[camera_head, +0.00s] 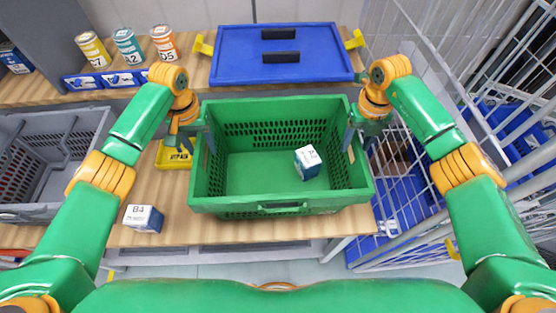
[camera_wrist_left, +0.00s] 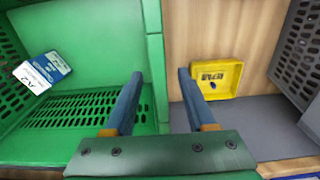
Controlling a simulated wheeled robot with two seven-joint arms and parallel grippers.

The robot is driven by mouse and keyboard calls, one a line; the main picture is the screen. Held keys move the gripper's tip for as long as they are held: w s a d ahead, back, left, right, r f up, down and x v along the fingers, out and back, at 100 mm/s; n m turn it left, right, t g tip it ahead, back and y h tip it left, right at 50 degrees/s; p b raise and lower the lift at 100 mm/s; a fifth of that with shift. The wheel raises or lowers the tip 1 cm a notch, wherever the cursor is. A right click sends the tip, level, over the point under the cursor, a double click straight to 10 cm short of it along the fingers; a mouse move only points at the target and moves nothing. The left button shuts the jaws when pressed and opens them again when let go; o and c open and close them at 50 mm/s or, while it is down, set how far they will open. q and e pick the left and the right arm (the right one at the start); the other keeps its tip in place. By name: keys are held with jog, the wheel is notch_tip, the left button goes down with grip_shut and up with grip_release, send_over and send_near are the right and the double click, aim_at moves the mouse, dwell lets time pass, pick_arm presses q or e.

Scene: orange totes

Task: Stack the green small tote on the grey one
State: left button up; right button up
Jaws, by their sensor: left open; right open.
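The green small tote (camera_head: 225,204) stands upright on the wooden table in front of me, with a blue-and-white box (camera_head: 308,162) inside. The grey tote (camera_head: 88,150) is at the left edge of the head view, partly cut off. My left gripper (camera_head: 188,136) is open at the green tote's left wall. In the left wrist view its fingers (camera_wrist_left: 158,76) straddle that wall (camera_wrist_left: 155,55), one inside and one outside, with gaps visible. My right gripper (camera_head: 359,132) is open at the right wall; its finger contact is not clear.
A blue tray (camera_head: 225,65) lies behind the green tote. A yellow bin (camera_head: 173,157) and a B4 box (camera_head: 143,218) lie between the totes. Several cans (camera_head: 128,47) stand at back left. A wire cage (camera_head: 420,170) with blue crates is at right.

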pick_arm(q)
jog(key=shift+w, duration=0.1)
jog(key=shift+c, duration=0.9)
pick_arm(e)
jog(key=shift+w, duration=0.1)
jog(key=shift+c, duration=0.9)
pick_arm(q)
grip_shut()
pick_arm(e)
grip_shut()
pick_arm(q)
jog(key=shift+w, duration=0.1)
pick_arm(e)
jog(key=shift+w, duration=0.1)
